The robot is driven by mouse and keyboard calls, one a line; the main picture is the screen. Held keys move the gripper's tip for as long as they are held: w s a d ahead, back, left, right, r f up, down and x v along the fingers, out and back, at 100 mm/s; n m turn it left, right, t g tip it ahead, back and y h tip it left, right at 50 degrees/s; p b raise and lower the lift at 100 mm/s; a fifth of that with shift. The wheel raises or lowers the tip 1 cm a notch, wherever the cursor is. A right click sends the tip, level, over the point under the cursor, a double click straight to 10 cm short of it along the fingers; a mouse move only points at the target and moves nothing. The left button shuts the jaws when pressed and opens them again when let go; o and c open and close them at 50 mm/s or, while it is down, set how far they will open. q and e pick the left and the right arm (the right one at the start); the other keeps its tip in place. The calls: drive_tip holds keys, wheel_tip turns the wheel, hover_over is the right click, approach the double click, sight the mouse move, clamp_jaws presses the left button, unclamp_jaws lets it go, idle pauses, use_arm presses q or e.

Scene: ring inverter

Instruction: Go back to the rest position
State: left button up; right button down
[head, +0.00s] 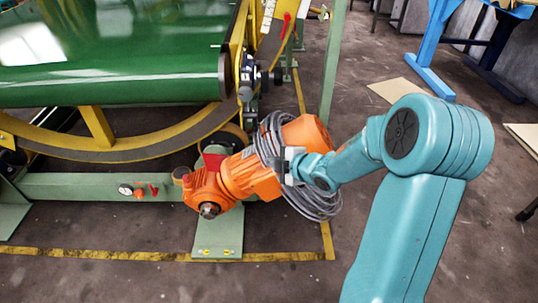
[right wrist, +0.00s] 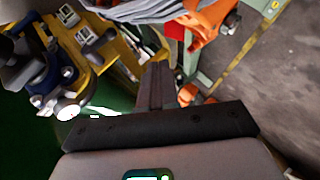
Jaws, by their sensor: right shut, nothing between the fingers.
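My right gripper (head: 287,165) is at the end of my teal right arm, in front of the orange motor (head: 250,172) and the coiled grey cable (head: 272,145) in the head view. Whether it touches them cannot be told. In the right wrist view its dark fingers (right wrist: 156,75) are together with nothing between them. The cable also shows at the top of that view (right wrist: 150,10), with orange parts (right wrist: 205,25) beside it. My left gripper is in neither view.
The ring inverter has a green drum (head: 110,55), a curved yellow ring (head: 90,150) and a pale green base frame (head: 80,187). A blue stand (head: 432,60) is at the back right. Flat tan sheets (head: 397,92) lie on the floor.

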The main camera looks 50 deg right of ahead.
idle(0.5)
drive_tip(key=w+a+f+g+y, duration=0.1)
drive_tip(key=a+f+y, duration=0.1)
drive_tip(key=a+f, duration=0.45)
drive_tip(key=w+a+f+g+y, duration=0.1)
drive_tip(key=a+f+y, duration=0.15)
drive_tip(key=a, duration=0.65)
drive_tip(key=w+a+f+g+y, duration=0.1)
drive_tip(key=a+f+g+y, duration=0.1)
drive_tip(key=a+f, duration=0.5)
drive_tip(key=s+a+f+m+g, duration=0.4)
drive_tip(key=s+a+f+m, duration=0.15)
drive_tip(key=s+m, duration=0.2)
drive_tip(key=s+a+f+m+g, duration=0.3)
drive_tip(key=s+a+f+m, duration=0.25)
drive_tip(key=s, duration=0.25)
wheel_tip(320, 180, up, 33)
drive_tip(key=s+a+p, duration=0.1)
drive_tip(key=p, duration=3.1)
drive_tip(key=shift+s+a+m+h+p, duration=0.2)
drive_tip(key=shift+a+m+h+p, duration=0.1)
drive_tip(key=shift+h+p, duration=0.1)
